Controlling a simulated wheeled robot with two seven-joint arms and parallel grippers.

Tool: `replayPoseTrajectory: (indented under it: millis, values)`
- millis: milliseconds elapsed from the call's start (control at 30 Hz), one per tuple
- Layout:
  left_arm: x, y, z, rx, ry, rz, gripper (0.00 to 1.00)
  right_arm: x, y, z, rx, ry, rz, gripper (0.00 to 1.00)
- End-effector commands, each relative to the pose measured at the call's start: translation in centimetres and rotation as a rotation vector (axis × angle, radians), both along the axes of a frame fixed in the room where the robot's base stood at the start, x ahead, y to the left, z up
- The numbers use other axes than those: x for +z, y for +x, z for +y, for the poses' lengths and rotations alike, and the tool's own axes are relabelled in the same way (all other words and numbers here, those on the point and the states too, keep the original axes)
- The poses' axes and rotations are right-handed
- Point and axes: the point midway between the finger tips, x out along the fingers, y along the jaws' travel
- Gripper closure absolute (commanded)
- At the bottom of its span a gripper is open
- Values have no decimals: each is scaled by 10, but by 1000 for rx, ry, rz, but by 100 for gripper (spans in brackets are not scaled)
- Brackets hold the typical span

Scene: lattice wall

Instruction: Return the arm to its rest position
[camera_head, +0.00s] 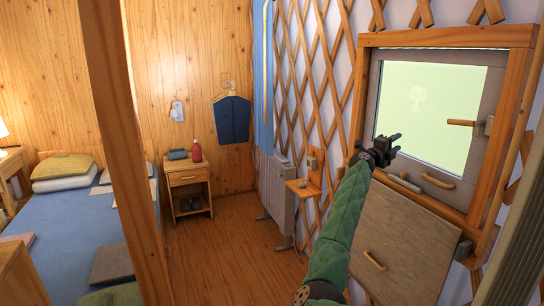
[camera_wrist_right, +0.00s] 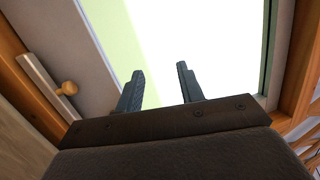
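My right arm, in a green padded sleeve, reaches up from the bottom of the head view. Its gripper (camera_head: 391,141) is in front of the lower left part of the window (camera_head: 430,95). In the right wrist view the two dark fingers of this gripper (camera_wrist_right: 159,72) stand apart with nothing between them. The bright pane (camera_wrist_right: 210,35) lies behind them. My left gripper is not in view.
A wooden handle (camera_head: 438,181) is on the window's lower frame, and another (camera_head: 461,122) is on its right side. A board (camera_head: 405,240) with a handle is below the window. A small wall shelf (camera_head: 303,188) and a radiator (camera_head: 275,187) are left of my arm. The floor (camera_head: 215,250) is clear.

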Motion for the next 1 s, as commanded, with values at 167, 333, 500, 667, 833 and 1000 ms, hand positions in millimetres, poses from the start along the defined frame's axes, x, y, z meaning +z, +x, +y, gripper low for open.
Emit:
replayPoseTrajectory:
  millis: [167, 333, 500, 667, 833, 1000]
  values:
    - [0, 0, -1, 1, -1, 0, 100, 65, 11, 29, 210, -193, -33, 62]
    - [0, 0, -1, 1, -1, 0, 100, 126, 9, 65, 399, -390, -22, 62]
    - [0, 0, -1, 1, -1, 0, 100, 159, -2, 105, 571, -586, 59, 62]
    - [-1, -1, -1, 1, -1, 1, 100, 143, -19, 143, 725, -749, 219, 62]
    - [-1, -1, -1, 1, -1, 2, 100, 77, -46, 179, 880, -885, 472, 62]
    - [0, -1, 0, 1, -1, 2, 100, -4, -79, 203, 988, -958, 717, 62]
